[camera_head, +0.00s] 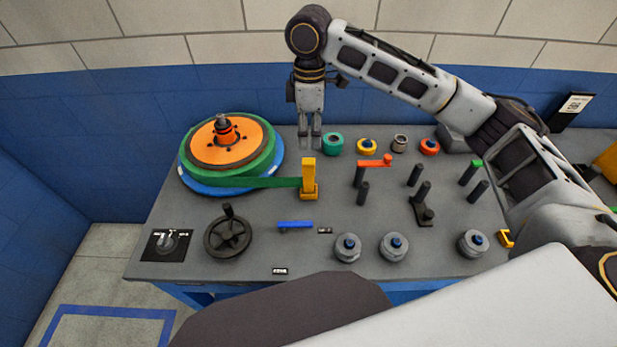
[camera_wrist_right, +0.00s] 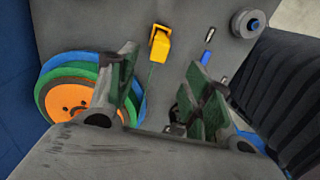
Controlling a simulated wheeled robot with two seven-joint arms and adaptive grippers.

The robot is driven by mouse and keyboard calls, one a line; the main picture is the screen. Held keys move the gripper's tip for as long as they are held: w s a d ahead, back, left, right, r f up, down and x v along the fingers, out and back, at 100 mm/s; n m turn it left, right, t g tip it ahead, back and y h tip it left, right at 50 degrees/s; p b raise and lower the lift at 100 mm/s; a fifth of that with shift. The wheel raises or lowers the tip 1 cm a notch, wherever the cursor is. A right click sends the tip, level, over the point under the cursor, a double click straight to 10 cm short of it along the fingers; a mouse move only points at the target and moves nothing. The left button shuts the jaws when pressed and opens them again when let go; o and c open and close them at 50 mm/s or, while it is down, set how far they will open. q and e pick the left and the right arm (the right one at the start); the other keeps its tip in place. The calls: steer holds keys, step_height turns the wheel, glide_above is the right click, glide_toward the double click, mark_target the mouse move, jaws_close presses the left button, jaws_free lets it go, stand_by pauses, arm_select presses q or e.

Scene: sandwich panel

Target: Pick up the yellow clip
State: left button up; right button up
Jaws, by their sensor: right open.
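A yellow clip (camera_head: 309,178) stands upright on the grey table, at the end of a green strap (camera_head: 262,182) running from the reel. It also shows in the right wrist view (camera_wrist_right: 160,45), beyond the fingers. My right gripper (camera_head: 311,138) points down behind the clip, near the table's back edge, and appears apart from it. In the right wrist view its two fingers (camera_wrist_right: 165,95) are spread with nothing held between them. My left gripper is not in view.
The large orange, green and blue reel (camera_head: 228,142) stands left. Coloured rings (camera_head: 367,146) line the back, and dark pegs (camera_head: 414,175) and a red-handled post (camera_head: 374,161) stand right. A handwheel (camera_head: 228,235), blue lever (camera_head: 295,224) and grey knobs (camera_head: 347,247) are in front. A small yellow bracket (camera_head: 504,239) lies far right.

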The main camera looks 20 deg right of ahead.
glide_above(309, 161)
step_height(309, 161, down, 5)
steer(key=shift+r, duration=0.15)
steer(key=shift+f, duration=1.55)
step_height(309, 161, down, 3)
steer(key=shift+r, duration=0.1)
steer(key=shift+f, duration=0.5)
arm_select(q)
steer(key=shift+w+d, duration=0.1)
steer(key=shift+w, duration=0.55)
